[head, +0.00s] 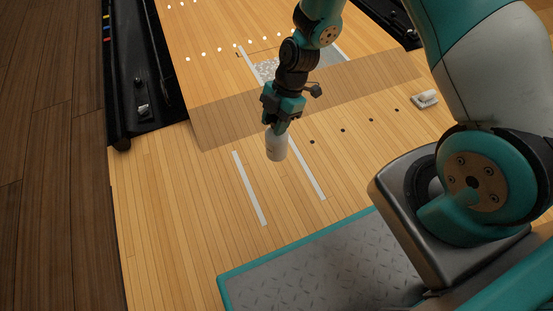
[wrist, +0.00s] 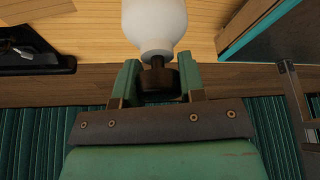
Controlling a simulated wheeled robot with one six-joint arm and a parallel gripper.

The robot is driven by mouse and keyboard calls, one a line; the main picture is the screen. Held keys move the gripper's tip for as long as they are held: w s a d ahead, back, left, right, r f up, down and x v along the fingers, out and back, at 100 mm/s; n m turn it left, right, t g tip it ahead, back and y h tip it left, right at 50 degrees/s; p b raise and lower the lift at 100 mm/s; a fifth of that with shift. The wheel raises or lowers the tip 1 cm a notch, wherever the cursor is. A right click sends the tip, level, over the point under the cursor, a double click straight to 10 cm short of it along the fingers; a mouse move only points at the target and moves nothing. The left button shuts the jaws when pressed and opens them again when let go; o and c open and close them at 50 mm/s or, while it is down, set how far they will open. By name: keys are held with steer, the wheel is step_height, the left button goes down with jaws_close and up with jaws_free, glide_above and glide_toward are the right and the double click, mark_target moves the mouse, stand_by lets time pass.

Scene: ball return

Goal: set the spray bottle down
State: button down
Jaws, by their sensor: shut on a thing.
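The white spray bottle (head: 277,147) hangs below my gripper (head: 277,122) in the head view, roughly upright, over the wooden floor between two pale floor strips. In the wrist view my gripper (wrist: 158,82) is shut around the dark neck of the spray bottle (wrist: 155,25). Its white body extends away from the fingers. The bottle's far end is cut off in the wrist view. I cannot tell whether its base touches the floor.
Two pale strips (head: 249,188) lie on the wooden floor. A small white object (head: 425,99) sits at the right. A black gutter (head: 143,85) runs along the left, beside dark floorboards (head: 50,150). The floor in front of the bottle is clear.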

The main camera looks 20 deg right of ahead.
mark_target(275, 152)
step_height(275, 152, down, 13)
steer(key=b, duration=0.6)
steer(key=shift+f+b, duration=0.2)
steer(key=shift+b, duration=0.15)
steer(key=shift+f, duration=0.2)
steer(key=c, duration=0.7)
jaws_free()
steer(key=shift+r, duration=0.1)
